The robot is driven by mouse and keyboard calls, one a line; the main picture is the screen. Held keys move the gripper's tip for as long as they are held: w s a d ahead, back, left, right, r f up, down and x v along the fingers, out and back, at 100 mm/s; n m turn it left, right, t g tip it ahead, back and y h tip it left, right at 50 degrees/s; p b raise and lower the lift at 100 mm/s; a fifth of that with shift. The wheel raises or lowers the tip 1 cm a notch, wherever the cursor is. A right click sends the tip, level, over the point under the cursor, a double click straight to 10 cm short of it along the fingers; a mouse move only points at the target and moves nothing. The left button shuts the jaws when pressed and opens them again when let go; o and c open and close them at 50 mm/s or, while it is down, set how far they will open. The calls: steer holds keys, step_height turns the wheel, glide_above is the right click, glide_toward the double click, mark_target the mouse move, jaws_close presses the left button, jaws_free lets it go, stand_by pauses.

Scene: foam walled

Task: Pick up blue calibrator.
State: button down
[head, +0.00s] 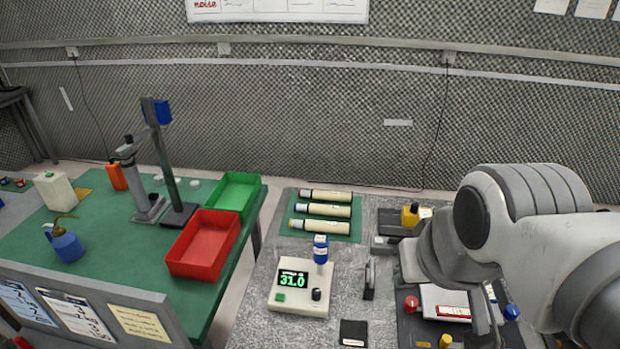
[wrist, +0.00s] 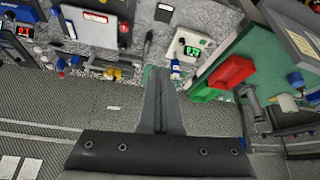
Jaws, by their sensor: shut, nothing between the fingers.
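The blue calibrator (head: 320,249) is a small upright blue cylinder with a white label. In the head view it stands at the back right of a cream device (head: 300,303) whose green display reads 31.0. I cannot tell whether it sits on the device or just behind it. In the wrist view the blue calibrator (wrist: 192,51) shows small beside the cream device (wrist: 186,36), beyond my fingertips. My gripper (wrist: 160,72) is shut and empty, apart from the calibrator. In the head view my arm is at the right, and the fingers are hard to make out.
A green mat (head: 352,230) with several cream tubes lies behind the device. A black square (head: 353,332) and a small upright grey stand (head: 369,279) are near it. Red (head: 204,244) and green (head: 234,195) bins stand on the left table, across a gap.

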stand_by(0.3)
steer(key=c, duration=1.2)
jaws_free()
steer(key=shift+w+r, duration=0.1)
steer(key=shift+c, duration=0.2)
steer(key=shift+o, duration=1.2)
steer(key=shift+w+r+n, duration=0.15)
steer(key=shift+w+n, duration=0.15)
steer(key=o, duration=0.8)
steer(key=w+n, duration=0.1)
steer(key=w, duration=0.1)
steer(key=w+r+n, duration=0.1)
steer(key=w, duration=0.1)
steer(key=w+a+r+n+g, duration=0.1)
steer(key=w, duration=0.1)
steer(key=shift+w+n+h, duration=0.25)
steer(key=shift+n+h, duration=0.05)
steer(key=shift+n, duration=0.1)
steer(key=n+g+b, duration=0.1)
steer(key=n+g, duration=0.4)
steer(key=n, duration=0.9)
glide_above(321, 238)
step_height(321, 238, down, 13)
step_height(321, 238, down, 11)
steer(key=shift+w+a+f+p, duration=0.1)
steer(key=shift+f+p, duration=0.05)
steer(key=shift+p, duration=0.25)
steer(key=shift+f+p, duration=0.6)
steer(key=shift+f, duration=2.15)
